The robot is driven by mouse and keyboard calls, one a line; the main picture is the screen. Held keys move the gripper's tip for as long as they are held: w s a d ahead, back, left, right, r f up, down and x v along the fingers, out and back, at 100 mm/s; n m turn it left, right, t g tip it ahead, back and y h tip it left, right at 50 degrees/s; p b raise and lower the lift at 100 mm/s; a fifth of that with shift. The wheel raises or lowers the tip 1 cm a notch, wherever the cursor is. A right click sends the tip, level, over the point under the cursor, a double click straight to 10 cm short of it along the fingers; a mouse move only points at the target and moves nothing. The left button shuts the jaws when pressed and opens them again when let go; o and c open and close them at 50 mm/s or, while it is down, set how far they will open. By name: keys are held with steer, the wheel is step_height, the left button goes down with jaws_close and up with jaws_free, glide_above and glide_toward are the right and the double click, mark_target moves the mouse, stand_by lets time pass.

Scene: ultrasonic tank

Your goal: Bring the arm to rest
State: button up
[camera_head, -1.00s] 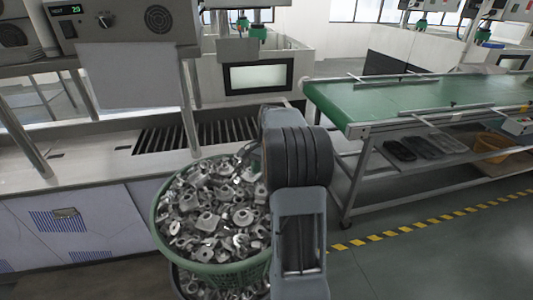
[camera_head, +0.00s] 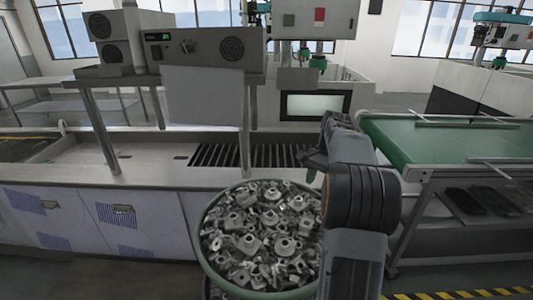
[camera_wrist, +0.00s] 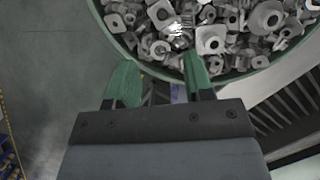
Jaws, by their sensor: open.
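My arm shows at the right of centre in the head view, folded upright in front of the tank bench. My gripper (camera_wrist: 158,80) is open in the wrist view, with two green fingers apart and nothing between them. The fingertips point toward the rim of a green basket (camera_wrist: 160,72) full of grey metal parts. In the head view the basket (camera_head: 203,262) stands just left of my arm. Whether the fingers touch the basket cannot be told.
A long bench (camera_head: 150,175) with a slatted opening (camera_head: 240,155) runs behind the basket. A control box (camera_head: 200,48) stands above it. A green-topped conveyor table (camera_head: 440,140) is at the right. Open floor with a yellow-black line (camera_head: 460,295) lies at lower right.

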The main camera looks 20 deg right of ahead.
steer(key=s+a+f+n+t+h, duration=0.1)
steer(key=s+a+f+n+t, duration=0.1)
steer(key=s+a+n, duration=0.5)
steer(key=s+a+f+n+t+h, duration=0.2)
steer(key=s+a+n, duration=0.4)
steer(key=a, duration=1.1)
steer(key=shift+s+n+t, duration=0.4)
steer(key=shift+n+t, duration=0.1)
steer(key=shift+n, duration=0.2)
